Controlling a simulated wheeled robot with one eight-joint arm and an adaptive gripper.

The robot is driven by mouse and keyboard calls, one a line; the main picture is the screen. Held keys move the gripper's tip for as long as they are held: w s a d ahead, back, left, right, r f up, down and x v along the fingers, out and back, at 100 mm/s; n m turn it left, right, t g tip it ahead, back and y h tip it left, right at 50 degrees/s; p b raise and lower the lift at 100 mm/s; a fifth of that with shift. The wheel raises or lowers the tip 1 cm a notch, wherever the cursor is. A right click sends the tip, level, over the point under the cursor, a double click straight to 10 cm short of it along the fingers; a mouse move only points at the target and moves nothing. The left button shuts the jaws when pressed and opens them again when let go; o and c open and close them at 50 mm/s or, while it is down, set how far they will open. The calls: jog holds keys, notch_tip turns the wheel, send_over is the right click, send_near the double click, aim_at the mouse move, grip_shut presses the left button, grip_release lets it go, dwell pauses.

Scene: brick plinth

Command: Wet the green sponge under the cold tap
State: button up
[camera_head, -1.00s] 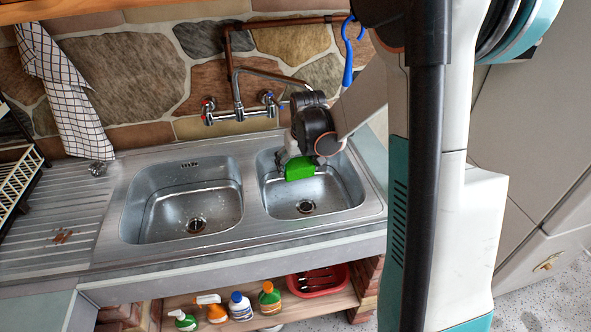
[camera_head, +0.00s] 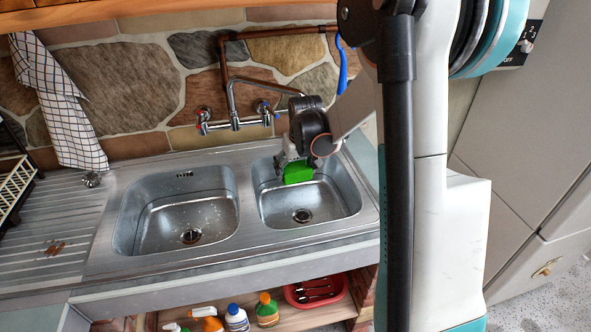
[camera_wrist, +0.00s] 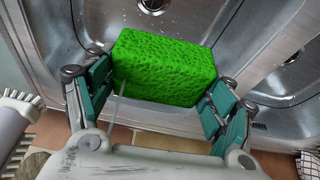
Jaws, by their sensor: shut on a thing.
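The wall tap has a red-marked handle (camera_head: 203,114) on the left and a blue-marked cold handle (camera_head: 264,108) on the right. Its spout (camera_head: 233,95) rises and bends right, with its end hidden behind my gripper. A thin pale streak crosses the sponge in the wrist view; I cannot tell whether it is water.
The left basin (camera_head: 145,215) is empty. A checked towel (camera_head: 75,125) hangs at left above the drainboard (camera_head: 60,225). A blue hanging thing (camera_head: 342,65) is near my arm. Several bottles (camera_head: 237,318) and a red tub (camera_head: 335,291) stand on the shelf below.

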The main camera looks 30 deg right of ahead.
jog(key=s+a, duration=0.5)
jog(key=s, duration=0.1)
jog(key=shift+a, duration=0.15)
dwell(0.7)
jog(key=shift+r, duration=0.1)
dwell(1.0)
jog(key=s+a+r+p, duration=0.3)
jog(key=shift+s+a+r, duration=0.2)
jog(key=shift+s+r, duration=0.15)
jog(key=shift+r, duration=0.05)
dwell(0.7)
